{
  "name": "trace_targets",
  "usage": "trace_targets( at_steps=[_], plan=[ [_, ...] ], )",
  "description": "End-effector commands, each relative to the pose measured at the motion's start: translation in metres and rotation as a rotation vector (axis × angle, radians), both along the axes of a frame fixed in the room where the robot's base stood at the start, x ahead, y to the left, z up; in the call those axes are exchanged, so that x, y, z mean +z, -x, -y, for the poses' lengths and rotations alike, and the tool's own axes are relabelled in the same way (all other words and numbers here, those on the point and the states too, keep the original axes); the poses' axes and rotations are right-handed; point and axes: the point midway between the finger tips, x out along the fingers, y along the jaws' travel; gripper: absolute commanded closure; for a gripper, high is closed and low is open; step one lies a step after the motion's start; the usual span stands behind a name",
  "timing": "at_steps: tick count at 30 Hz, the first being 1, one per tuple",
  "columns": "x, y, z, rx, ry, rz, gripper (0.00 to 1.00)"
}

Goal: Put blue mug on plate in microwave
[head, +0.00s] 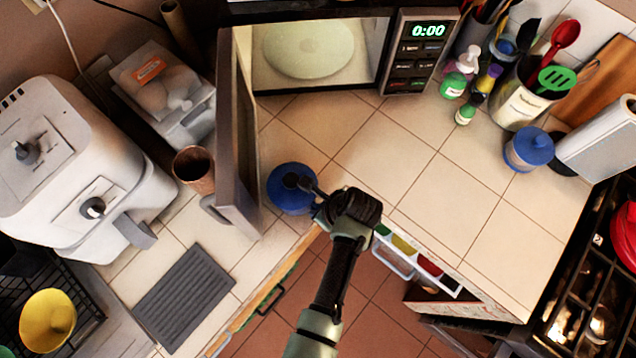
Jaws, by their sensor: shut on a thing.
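The blue mug (287,203) is at the counter's front edge, just right of the open microwave door (238,140). My gripper (304,184) reaches it from the right and is shut on the mug at its upper part. The exact grip is small and partly hidden, and I cannot tell whether the mug touches the counter. The microwave (424,50) stands at the back with its door swung open to the left. A pale round plate (308,48) lies inside, with nothing seen on it.
A brown cup (194,168) stands left of the door. A white air fryer (80,170) is at the left. Bottles (462,80), a utensil holder (518,104) and a blue-lidded jar (528,150) stand at the right. Tiled counter between the mug and microwave is clear.

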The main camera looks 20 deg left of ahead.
Motion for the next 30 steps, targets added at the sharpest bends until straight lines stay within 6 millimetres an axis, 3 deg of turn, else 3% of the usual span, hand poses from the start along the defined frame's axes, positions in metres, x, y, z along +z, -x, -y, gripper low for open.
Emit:
trace_targets(
  at_steps=[11, 12, 17, 30],
  plan=[
    [-0.004, -0.001, 0.000, 0.000, -0.002, 0.002, 1.00],
    [-0.005, 0.000, 0.000, 0.000, 0.000, 0.000, 0.85],
    [-0.004, 0.000, 0.000, 0.000, 0.000, -0.001, 0.56],
    [0.007, 0.000, 0.002, 0.000, -0.002, 0.002, 0.56]
  ],
)
